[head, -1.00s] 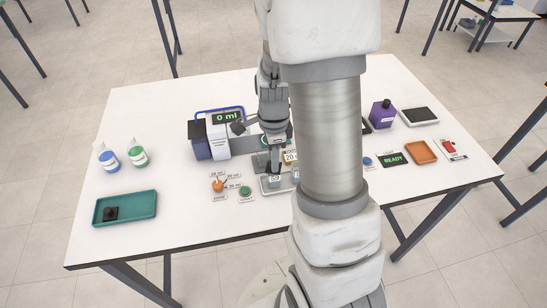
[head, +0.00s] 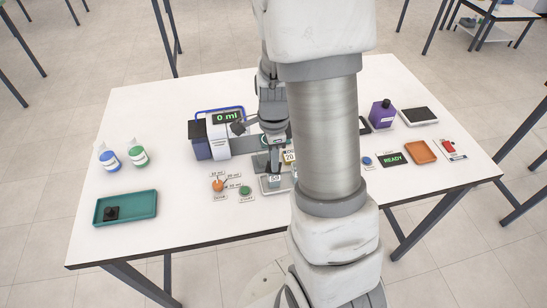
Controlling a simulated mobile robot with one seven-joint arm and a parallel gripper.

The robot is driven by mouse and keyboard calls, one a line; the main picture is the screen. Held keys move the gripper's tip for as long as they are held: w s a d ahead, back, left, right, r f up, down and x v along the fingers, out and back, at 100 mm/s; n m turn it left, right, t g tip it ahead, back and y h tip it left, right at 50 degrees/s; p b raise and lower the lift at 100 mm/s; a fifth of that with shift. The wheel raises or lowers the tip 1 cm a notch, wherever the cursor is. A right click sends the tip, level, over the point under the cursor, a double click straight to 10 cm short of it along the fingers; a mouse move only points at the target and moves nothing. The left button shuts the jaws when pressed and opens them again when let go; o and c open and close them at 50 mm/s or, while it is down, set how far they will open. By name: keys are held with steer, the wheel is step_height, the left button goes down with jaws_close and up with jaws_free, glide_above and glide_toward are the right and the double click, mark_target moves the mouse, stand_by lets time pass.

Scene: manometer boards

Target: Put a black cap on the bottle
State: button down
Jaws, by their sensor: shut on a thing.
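A black cap (head: 111,213) lies in the teal tray (head: 141,212) at the table's front left. A purple bottle (head: 382,113) with a black top stands at the right rear. Two white bottles, one with a blue label (head: 108,157) and one with a green label (head: 138,154), stand at the left. My gripper (head: 274,172) points down near the middle of the table, by a small platform with number tags. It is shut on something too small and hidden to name. My arm covers much of the area to its right.
A device reading "0 ml" (head: 227,120) stands just left of my gripper. An orange knob (head: 218,185) and a green button (head: 245,191) are in front. A "READY" display (head: 393,159) and an orange tray (head: 421,152) are at right.

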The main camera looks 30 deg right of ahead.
steer(key=shift+f, duration=0.35)
stand_by(0.5)
steer(key=c, duration=0.7)
jaws_free()
steer(key=shift+o, duration=0.2)
steer(key=shift+r, duration=0.15)
steer(key=shift+r+p, duration=3)
steer(key=shift+r, duration=0.4)
